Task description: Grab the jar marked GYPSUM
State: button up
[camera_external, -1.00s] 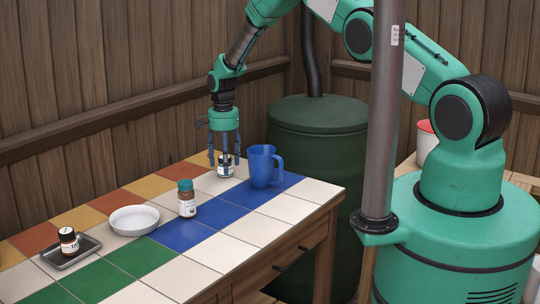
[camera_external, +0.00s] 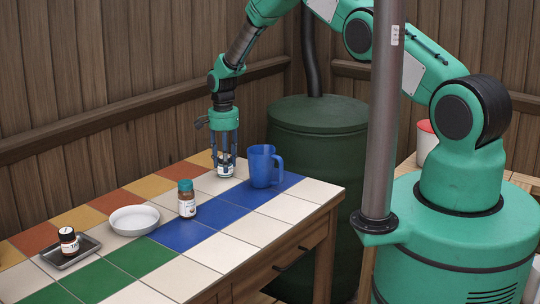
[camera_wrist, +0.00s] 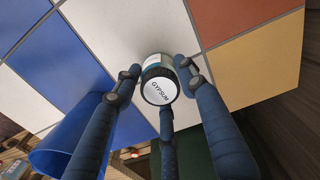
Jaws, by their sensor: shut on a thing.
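In the external view the jar (camera_external: 226,170) stands on the tiled table at the far end, partly hidden by fingers. My gripper (camera_external: 225,165) points straight down over it, its fingers closed around the jar. In the wrist view my gripper (camera_wrist: 160,82) has blue fingers on the left, right and lower sides of the jar. The jar appears upright and on the tiles; I cannot see any gap under it.
A blue mug (camera_external: 262,168) stands close to the right of the jar. A brown jar with a teal lid (camera_external: 187,200), a white bowl (camera_external: 134,228) and a dark jar (camera_external: 69,240) on a grey tray (camera_external: 84,255) stand nearer. A dark green barrel (camera_external: 318,118) is behind the table.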

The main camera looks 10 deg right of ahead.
jog(key=shift+r, duration=0.15)
jog(key=shift+r, duration=4.9)
